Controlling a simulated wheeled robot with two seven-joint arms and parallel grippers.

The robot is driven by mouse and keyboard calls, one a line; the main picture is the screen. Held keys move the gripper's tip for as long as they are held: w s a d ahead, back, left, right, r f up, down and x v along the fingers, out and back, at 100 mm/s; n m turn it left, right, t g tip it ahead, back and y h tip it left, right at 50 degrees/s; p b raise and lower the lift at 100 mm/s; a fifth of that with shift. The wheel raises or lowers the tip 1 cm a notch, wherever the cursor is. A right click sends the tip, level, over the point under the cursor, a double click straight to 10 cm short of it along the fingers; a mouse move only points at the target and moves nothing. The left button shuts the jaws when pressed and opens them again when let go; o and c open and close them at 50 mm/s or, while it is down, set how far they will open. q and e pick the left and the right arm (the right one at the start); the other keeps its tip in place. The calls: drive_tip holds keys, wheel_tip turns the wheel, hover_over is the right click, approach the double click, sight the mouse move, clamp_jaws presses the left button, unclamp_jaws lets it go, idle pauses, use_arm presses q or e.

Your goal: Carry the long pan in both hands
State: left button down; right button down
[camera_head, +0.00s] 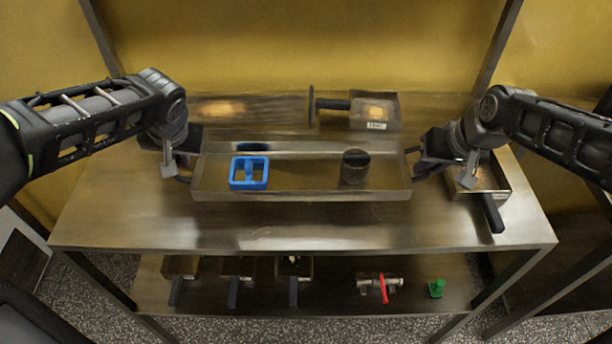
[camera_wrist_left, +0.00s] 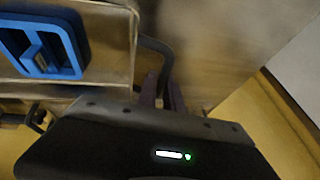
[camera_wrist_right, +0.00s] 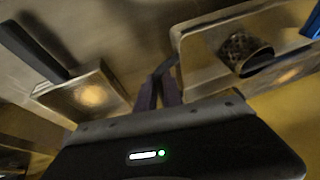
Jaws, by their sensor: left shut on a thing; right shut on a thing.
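The long pan (camera_head: 305,182) is a shallow metal tray lying level across the middle of the head view. It carries a blue square frame (camera_head: 248,172) on its left part and a dark cylinder (camera_head: 354,167) right of its middle. My left gripper (camera_head: 184,177) is shut on the handle at the pan's left end. My right gripper (camera_head: 416,168) is shut on the handle at the right end. The left wrist view shows the left handle (camera_wrist_left: 157,45) between the fingers. I cannot tell exactly how high the pan is above the table.
The steel table (camera_head: 150,222) has bare room in front of the pan. A metal scoop with a black handle (camera_head: 493,213) lies at the right. Several items, including a green piece (camera_head: 436,288), are on the lower shelf.

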use_arm(q)
drive_tip(key=shift+w, duration=0.1)
use_arm(e)
drive_tip(key=shift+w+r, duration=0.1)
idle(0.4)
use_arm(q)
drive_tip(key=shift+f, duration=0.15)
use_arm(e)
drive_tip(key=shift+f, duration=0.2)
